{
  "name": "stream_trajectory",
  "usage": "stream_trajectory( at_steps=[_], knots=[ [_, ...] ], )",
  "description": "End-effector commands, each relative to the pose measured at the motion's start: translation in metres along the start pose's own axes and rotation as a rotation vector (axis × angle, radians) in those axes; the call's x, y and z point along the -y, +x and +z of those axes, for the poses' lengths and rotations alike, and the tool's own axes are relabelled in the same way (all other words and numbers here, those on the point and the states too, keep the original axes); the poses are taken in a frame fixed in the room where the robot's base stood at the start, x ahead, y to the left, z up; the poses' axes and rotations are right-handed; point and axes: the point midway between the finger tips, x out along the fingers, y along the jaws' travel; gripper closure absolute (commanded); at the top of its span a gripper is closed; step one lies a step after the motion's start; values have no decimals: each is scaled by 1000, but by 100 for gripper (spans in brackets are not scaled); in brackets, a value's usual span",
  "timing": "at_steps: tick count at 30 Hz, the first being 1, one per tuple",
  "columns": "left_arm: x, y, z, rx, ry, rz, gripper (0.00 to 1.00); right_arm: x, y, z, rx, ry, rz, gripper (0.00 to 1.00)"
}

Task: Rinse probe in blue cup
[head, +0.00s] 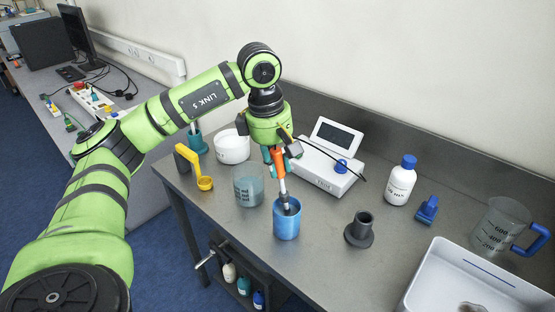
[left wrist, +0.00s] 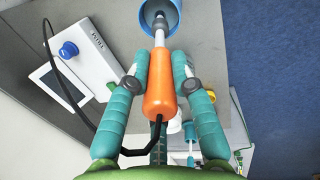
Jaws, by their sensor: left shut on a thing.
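My left gripper (head: 281,158) is shut on the orange handle of the probe (left wrist: 159,85), which points down. In the head view the probe's grey tip end (head: 291,206) is at the mouth of the blue cup (head: 287,224), with its lower end inside the rim. The cup stands upright on the table. In the left wrist view the probe's shaft runs into the blue cup (left wrist: 174,27), seen from above. The very tip is hidden in the cup. A black cable runs from the probe to the white meter (head: 327,166). My right gripper is not in view.
A clear beaker (head: 248,186) stands close left of the cup, and a dark grey stand (head: 360,230) is to its right. A yellow scoop (head: 204,183), white tub (head: 232,147), white bottle (head: 400,182), measuring jug (head: 500,228) and white tray (head: 440,283) stand around.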

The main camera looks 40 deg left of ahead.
Motion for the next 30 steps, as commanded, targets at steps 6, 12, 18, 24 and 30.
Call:
stream_trajectory(
  at_steps=[6,12,18,24,30],
  knots=[
    [3,21,-2,0,0,0,100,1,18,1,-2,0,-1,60],
    [5,37,-4,0,0,-1,100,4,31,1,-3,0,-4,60],
    [6,49,-5,-1,0,0,100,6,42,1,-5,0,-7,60],
    [6,48,-5,-1,0,1,100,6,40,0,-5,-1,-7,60],
    [6,48,-5,-1,0,0,100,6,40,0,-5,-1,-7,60]
  ],
)
